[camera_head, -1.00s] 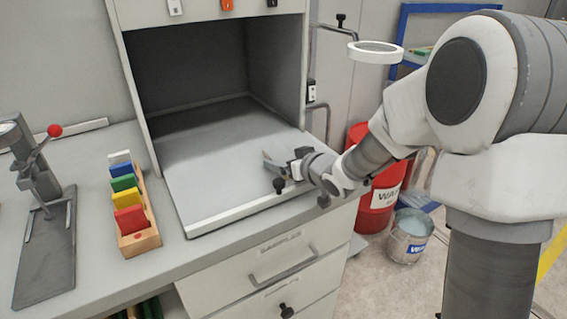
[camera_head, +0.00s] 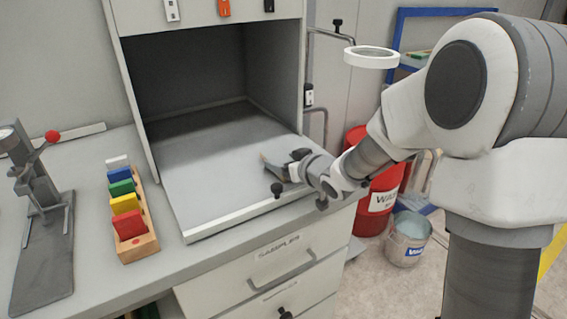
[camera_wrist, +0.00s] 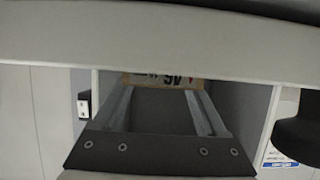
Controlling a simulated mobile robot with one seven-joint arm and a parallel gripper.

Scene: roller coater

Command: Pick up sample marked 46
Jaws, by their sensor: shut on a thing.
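The sample (camera_wrist: 165,79) shows at the top between my fingers in the wrist view as a tan strip with dark print. The print is upside down and looks like 46. My gripper (camera_wrist: 160,100) is shut on it, with one finger at each side. In the head view my gripper (camera_head: 272,167) is over the front right part of the grey booth floor (camera_head: 205,170). The sample's brownish end is small there, and its gap to the floor is hard to judge.
A wooden rack (camera_head: 143,247) with several coloured plates stands left of the booth. A press (camera_head: 40,190) is at the far left. Drawers (camera_head: 275,262) are below. A red bin (camera_head: 378,205) and metal bucket (camera_head: 407,238) stand right. A ring magnifier (camera_head: 372,57) hangs above my arm.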

